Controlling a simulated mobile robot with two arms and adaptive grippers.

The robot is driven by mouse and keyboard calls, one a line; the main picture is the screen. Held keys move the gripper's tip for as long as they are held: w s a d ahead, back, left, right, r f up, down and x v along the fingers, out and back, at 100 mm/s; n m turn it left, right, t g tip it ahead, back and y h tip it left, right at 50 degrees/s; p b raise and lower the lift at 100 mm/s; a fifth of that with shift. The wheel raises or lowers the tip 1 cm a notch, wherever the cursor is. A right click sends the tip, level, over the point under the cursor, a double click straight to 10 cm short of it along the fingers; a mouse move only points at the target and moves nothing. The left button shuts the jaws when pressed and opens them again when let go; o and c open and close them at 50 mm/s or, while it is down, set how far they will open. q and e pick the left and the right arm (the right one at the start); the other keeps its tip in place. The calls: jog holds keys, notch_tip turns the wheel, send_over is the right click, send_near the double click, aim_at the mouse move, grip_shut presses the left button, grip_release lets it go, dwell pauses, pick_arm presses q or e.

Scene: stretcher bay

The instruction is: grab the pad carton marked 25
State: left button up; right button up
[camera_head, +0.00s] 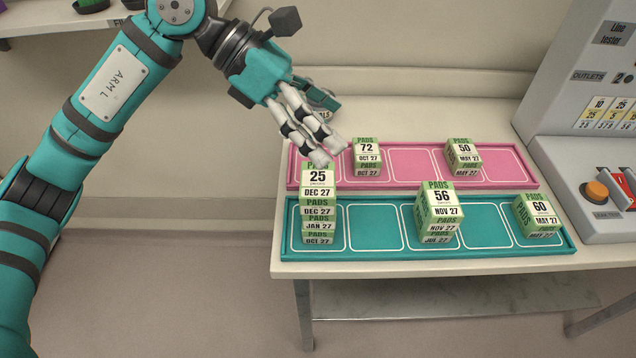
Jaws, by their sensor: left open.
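The pad carton marked 25 (317,180) is a green and white box, dated DEC 27. It is the top of a stack of several cartons in the leftmost slot of the teal tray (375,263). My left gripper (332,138) is open, with its pale fingers just above and behind this carton in the picture. The fingertips overlap the area by the carton's top back edge, and I cannot tell whether they touch it. Nothing shows between the fingers. My right gripper is not in view.
The pink tray (412,181) behind holds cartons marked 72 (367,152) and 50 (463,153). Cartons marked 56 (442,205) and 60 (540,212) stand in the teal tray. A grey line tester (585,110) stands at right. The table's front edge is clear.

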pick_arm(q)
jog(key=w+a+t+y, duration=0.25)
jog(key=a+y, duration=0.25)
jog(key=a, duration=0.3)
jog(key=p, duration=0.3)
send_near(315, 179)
jog(key=x, duration=0.6)
jog(key=shift+w, duration=0.3)
jog(key=shift+s+d+f+p, duration=0.1)
jog(key=shift+d+f+p, duration=0.25)
jog(key=shift+p, duration=0.3)
jog(key=p+x, duration=0.1)
jog(key=x, duration=0.2)
jog(key=shift+s+f+p, duration=0.2)
jog(key=shift+f+p, duration=0.15)
jog(key=shift+d+f, duration=0.1)
jog(key=shift+f, duration=0.3)
jog(key=shift+c, duration=0.3)
jog(key=c, duration=1.1)
